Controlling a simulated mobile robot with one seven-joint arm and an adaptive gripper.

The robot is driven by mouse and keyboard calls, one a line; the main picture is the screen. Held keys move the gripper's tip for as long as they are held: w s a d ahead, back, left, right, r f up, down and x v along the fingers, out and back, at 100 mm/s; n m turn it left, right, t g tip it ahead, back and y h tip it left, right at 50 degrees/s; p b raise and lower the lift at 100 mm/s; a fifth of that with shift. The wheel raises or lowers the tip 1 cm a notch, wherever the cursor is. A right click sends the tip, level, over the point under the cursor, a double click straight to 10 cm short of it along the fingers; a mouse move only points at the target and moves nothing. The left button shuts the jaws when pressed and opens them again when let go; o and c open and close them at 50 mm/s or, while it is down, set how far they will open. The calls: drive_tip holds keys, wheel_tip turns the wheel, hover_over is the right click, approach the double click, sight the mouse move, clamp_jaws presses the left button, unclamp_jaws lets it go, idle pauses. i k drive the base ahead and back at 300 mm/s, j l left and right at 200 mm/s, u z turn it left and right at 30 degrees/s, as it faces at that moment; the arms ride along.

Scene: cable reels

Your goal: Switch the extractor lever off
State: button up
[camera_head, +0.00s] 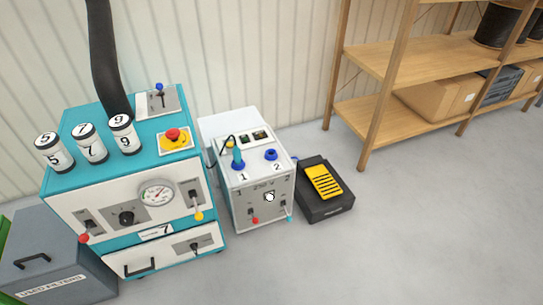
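A teal and white machine (135,177) stands at the left with a thick black hose (104,60) rising from its top. A small lever with a blue knob (159,87) sticks up from a grey plate (158,103) beside the hose. On the front, a red-tipped lever (84,238) and a yellow-tipped lever (199,215) both have their tips low. A small dark switch (195,247) sits on the lower drawer front. I cannot read which of these is labelled extractor. My gripper is not in view.
A red button on yellow (174,137), a gauge (156,194) and several numbered canisters (90,143) are on the machine. A white box (257,185) with two low-tipped levers and a yellow pedal (323,182) stand to its right. A wooden shelf (400,98) is behind. The right floor is clear.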

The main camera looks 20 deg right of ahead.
sight(84, 239)
drive_tip(key=i+j, duration=0.1)
drive_tip(key=j, duration=0.65)
drive_tip(key=i+j, duration=0.15)
drive_tip(key=j, duration=0.6)
drive_tip(key=i+j+z, duration=0.1)
drive_tip(key=j, duration=0.65)
drive_tip(key=i+j, duration=0.1)
drive_tip(key=j, duration=0.65)
drive_tip(key=i+j, duration=0.1)
drive_tip(key=j, duration=0.65)
